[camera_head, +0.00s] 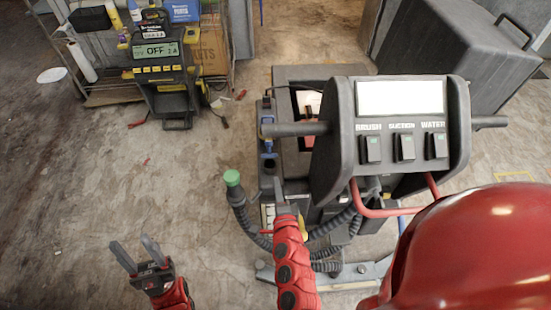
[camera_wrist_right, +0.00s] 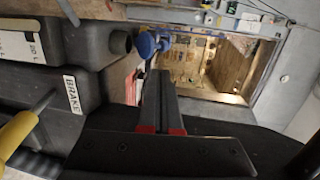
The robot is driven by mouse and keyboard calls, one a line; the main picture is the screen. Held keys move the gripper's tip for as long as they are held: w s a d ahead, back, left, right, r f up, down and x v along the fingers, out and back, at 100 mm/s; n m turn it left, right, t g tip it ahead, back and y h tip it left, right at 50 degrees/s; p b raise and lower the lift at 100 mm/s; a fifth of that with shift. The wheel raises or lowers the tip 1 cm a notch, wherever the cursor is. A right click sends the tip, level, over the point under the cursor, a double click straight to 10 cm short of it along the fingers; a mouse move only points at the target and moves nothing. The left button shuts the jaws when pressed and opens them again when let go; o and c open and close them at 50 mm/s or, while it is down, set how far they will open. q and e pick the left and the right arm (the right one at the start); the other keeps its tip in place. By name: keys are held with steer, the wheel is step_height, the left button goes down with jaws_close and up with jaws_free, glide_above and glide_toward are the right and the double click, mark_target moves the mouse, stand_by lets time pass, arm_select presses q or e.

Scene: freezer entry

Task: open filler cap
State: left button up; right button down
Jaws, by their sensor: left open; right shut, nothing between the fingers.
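A floor-cleaning machine (camera_head: 330,150) stands ahead, its panel marked BRUSH, SUCTION and WATER. A blue part (camera_head: 268,150) sits on its left side. In the right wrist view a blue knob-like part (camera_wrist_right: 147,44) lies just beyond my right fingertips; I cannot tell whether they touch, nor whether it is the filler cap. A green cap (camera_head: 232,177) tops a black hose at the machine's left. My right gripper (camera_head: 279,187) is shut and empty, beside the machine's left side; its fingers also show in the wrist view (camera_wrist_right: 159,76). My left gripper (camera_head: 130,242) is open and empty above the floor.
A handle bar (camera_head: 290,129) sticks out left of the panel, above my right gripper. A yellow-black device reading OFF (camera_head: 160,60) stands by a shelf at back left. A dark case (camera_head: 455,55) stands at back right. The floor (camera_head: 90,170) at left is mostly clear.

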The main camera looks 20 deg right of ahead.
mark_target(270, 145)
steer(key=p+x, duration=0.1)
steer(key=x, duration=0.8)
steer(key=r+p+x, duration=0.1)
steer(key=x, duration=0.3)
steer(key=shift+w+d+p, duration=0.15)
steer(key=shift+w+p, duration=0.15)
steer(key=shift+w, duration=0.1)
steer(key=shift+r, duration=0.1)
